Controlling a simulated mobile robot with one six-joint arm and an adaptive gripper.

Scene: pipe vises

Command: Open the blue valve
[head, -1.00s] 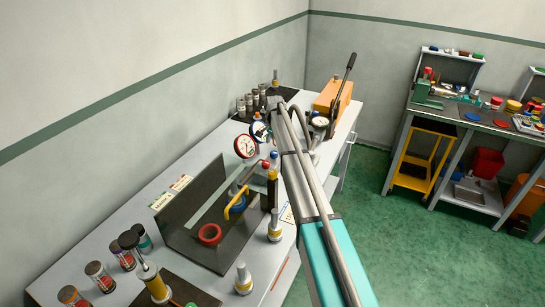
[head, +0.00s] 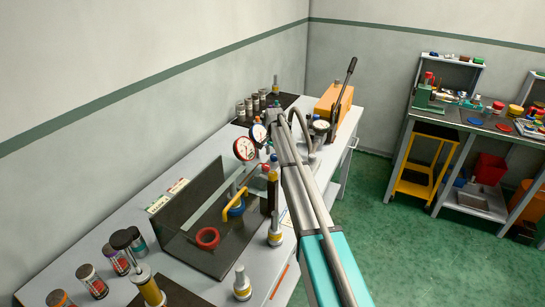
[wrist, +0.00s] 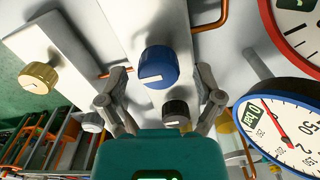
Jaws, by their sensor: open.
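The blue valve is a round blue knob (wrist: 158,67) with a white mark on its face, in the upper middle of the wrist view, on a pale panel. My gripper (wrist: 163,76) is open, with one finger left and one right of the blue knob. I cannot tell how deep the fingers reach or whether they touch it. Nothing is held. In the head view my arm reaches over the bench toward the gauges, and it hides the gripper and the knob's surroundings.
A brass knob (wrist: 38,77) is at the left and a black knob (wrist: 176,113) just below the blue one. A white gauge (wrist: 285,120) and a red-rimmed gauge (wrist: 298,25) stand close on the right. Copper pipes (wrist: 208,14) run behind. An orange box with a lever (head: 334,102) stands beyond my arm.

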